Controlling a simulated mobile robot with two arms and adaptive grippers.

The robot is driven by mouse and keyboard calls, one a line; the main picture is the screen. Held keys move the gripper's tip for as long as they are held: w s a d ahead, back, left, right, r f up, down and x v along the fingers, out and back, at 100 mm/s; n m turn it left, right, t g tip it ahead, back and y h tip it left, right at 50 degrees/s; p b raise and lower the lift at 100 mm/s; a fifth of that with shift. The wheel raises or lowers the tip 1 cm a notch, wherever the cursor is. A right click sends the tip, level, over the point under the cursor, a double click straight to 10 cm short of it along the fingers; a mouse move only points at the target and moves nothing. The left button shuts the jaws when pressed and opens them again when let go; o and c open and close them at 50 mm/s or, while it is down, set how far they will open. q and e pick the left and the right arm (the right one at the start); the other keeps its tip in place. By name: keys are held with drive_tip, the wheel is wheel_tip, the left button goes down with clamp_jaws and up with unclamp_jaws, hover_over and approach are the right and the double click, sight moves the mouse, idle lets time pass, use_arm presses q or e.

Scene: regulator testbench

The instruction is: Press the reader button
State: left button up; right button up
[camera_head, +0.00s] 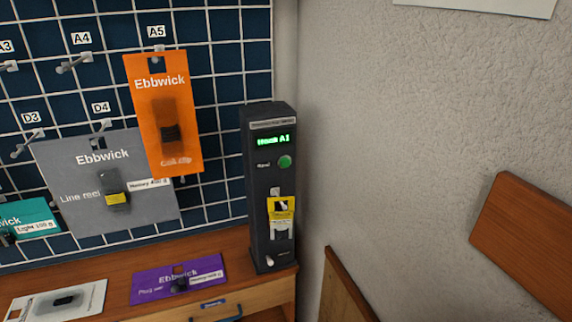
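The reader (264,217) is a tall dark box standing upright at the back right corner of the wooden counter, against the wall. Its small display glows green with short text, partly legible. The green round reader button (285,162) is on its front face, below and to the right of the display. A yellow and white label or card (281,207) is on the lower front of the reader. Neither of my grippers is in view, and nothing covers the button.
A blue pegboard with wire grid (226,62) holds an orange Ebbwick package (153,85), a grey one (77,179) and a teal one (37,212). A purple package (150,292) and a white package (88,296) lie on the counter (115,271). Brown boards (530,240) stand at right.

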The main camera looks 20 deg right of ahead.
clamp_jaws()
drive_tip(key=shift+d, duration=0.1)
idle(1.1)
